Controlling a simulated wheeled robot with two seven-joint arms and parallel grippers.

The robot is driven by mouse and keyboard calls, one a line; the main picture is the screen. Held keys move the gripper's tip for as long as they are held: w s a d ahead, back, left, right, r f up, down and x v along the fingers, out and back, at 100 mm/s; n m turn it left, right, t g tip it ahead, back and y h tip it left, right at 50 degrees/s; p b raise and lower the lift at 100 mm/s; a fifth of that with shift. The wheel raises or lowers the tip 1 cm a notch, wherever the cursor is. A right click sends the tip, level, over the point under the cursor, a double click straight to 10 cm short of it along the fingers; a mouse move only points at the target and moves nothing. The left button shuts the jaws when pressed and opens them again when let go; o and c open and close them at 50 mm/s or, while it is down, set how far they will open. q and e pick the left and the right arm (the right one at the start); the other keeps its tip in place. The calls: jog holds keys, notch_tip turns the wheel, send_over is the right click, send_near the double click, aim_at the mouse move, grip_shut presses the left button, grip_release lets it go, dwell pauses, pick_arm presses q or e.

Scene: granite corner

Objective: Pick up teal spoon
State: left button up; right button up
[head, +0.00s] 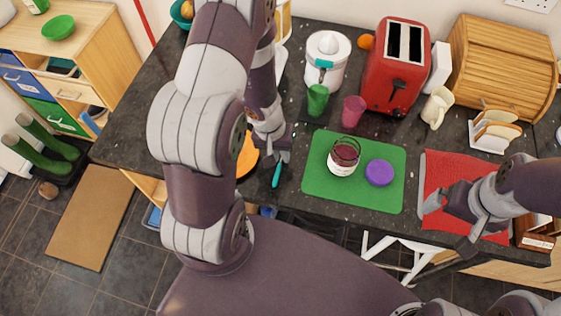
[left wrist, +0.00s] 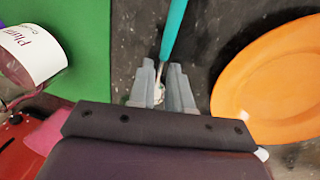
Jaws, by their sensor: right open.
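The teal spoon (head: 277,175) lies on the dark counter between the orange plate and the green mat. Its teal handle (left wrist: 173,28) points away from my left gripper in the left wrist view. My left gripper (head: 276,154) is down at the spoon. In the left wrist view, the fingers of my left gripper (left wrist: 161,68) stand on both sides of the spoon's thin metal neck. A narrow gap shows, and I cannot tell whether they touch it. The bowl is partly hidden between the fingers. My right gripper (head: 449,222) is open and empty over the red towel.
The orange plate (left wrist: 275,72) is right of the spoon in the left wrist view. The green mat (head: 325,193) bears a jam jar (head: 343,160) and a purple lid (head: 380,173). Green (head: 317,98) and pink (head: 353,110) cups and a red toaster (head: 396,68) stand behind.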

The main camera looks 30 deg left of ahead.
pick_arm(q)
grip_shut()
